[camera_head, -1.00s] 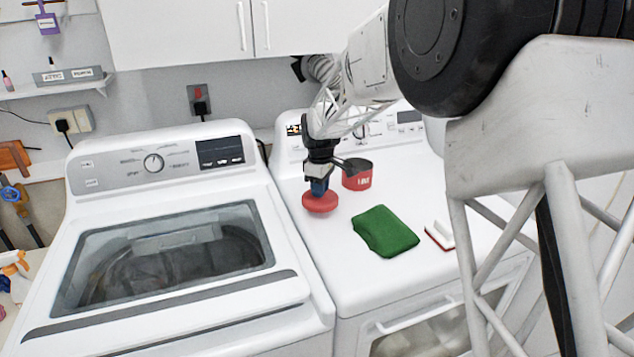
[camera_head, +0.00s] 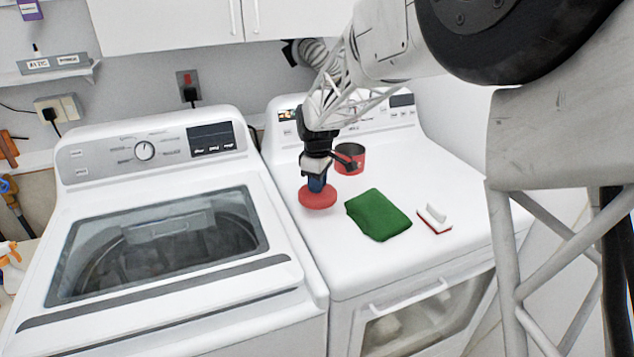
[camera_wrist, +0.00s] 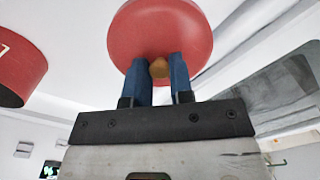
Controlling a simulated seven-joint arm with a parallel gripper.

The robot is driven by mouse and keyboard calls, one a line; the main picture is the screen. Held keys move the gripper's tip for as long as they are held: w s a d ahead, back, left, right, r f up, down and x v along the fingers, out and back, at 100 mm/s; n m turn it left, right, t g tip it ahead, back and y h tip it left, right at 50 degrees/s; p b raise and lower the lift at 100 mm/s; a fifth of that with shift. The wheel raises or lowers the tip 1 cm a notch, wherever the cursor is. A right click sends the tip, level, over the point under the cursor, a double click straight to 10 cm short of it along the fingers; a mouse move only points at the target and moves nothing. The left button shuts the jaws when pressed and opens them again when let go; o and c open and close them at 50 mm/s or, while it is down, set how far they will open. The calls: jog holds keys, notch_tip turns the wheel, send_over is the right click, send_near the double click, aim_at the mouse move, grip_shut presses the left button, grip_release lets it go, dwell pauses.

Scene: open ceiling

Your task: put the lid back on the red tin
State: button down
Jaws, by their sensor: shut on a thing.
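My gripper (camera_head: 317,184) is shut on the knob of the round red lid (camera_head: 318,200), above the right-hand machine's white top. In the wrist view, the blue fingers of my gripper (camera_wrist: 160,75) close on a small tan knob, with the red lid (camera_wrist: 160,30) beyond them. The red tin (camera_head: 350,160) stands upright on the white top, open, its dark inside showing, behind and to the right of the lid. Part of my gripper crosses in front of the tin. The tin (camera_wrist: 18,70) also shows at the left edge of the wrist view, apart from the lid.
A folded green cloth (camera_head: 378,214) lies in front of the tin, with a red-and-white brush (camera_head: 434,217) to its right. The dryer top (camera_head: 440,180) is clear to the right of the tin. A washer (camera_head: 160,240) stands at left.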

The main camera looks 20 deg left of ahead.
dwell(0.4)
jog(key=shift+w+a+r, duration=0.1)
jog(key=shift+w+r, duration=0.2)
jog(key=shift+w, duration=0.5)
jog(key=w+r, duration=0.4)
jog(key=w, duration=0.7)
jog(key=w+d+r, duration=0.1)
jog(key=w+r, duration=0.4)
jog(key=w, duration=0.6)
jog(key=shift+w+d, duration=0.3)
jog(key=shift+w, duration=0.05)
jog(key=shift+f, duration=0.3)
jog(key=shift+f, duration=2.9)
jog(key=shift+f, duration=0.2)
